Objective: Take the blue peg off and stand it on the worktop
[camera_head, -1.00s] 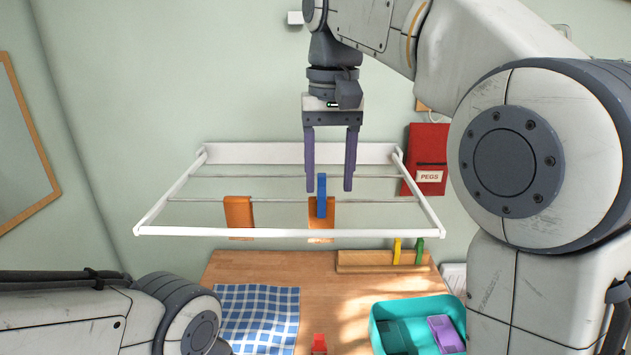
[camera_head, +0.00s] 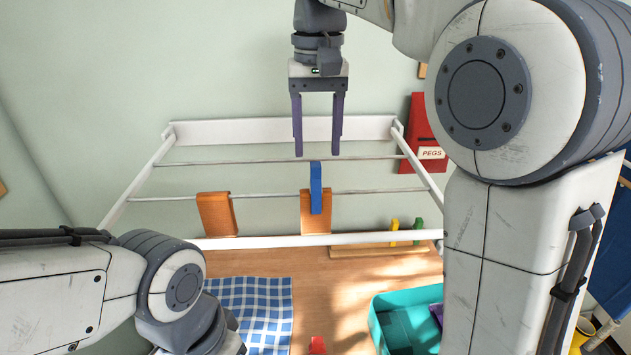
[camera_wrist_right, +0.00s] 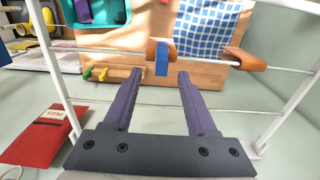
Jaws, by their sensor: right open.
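The blue peg (camera_head: 316,188) stands upright on a rail of the white drying rack (camera_head: 270,241), over an orange cloth (camera_head: 308,218) draped on that rail. It also shows in the right wrist view (camera_wrist_right: 162,58). My right gripper (camera_head: 317,153) is open and empty, pointing down above the peg and apart from it. In the right wrist view its two fingers (camera_wrist_right: 150,76) point toward the peg, which lies just beyond the gap between them. The wooden worktop (camera_head: 335,285) is below the rack. My left arm shows at lower left; its gripper is out of view.
Another orange cloth (camera_head: 217,214) hangs on the same rail to the left. Yellow (camera_head: 394,231) and green (camera_head: 418,230) pegs stand on a wooden strip. A teal bin (camera_head: 380,335), a checked cloth (camera_head: 262,310) and a red PEGS box (camera_head: 425,140) are nearby.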

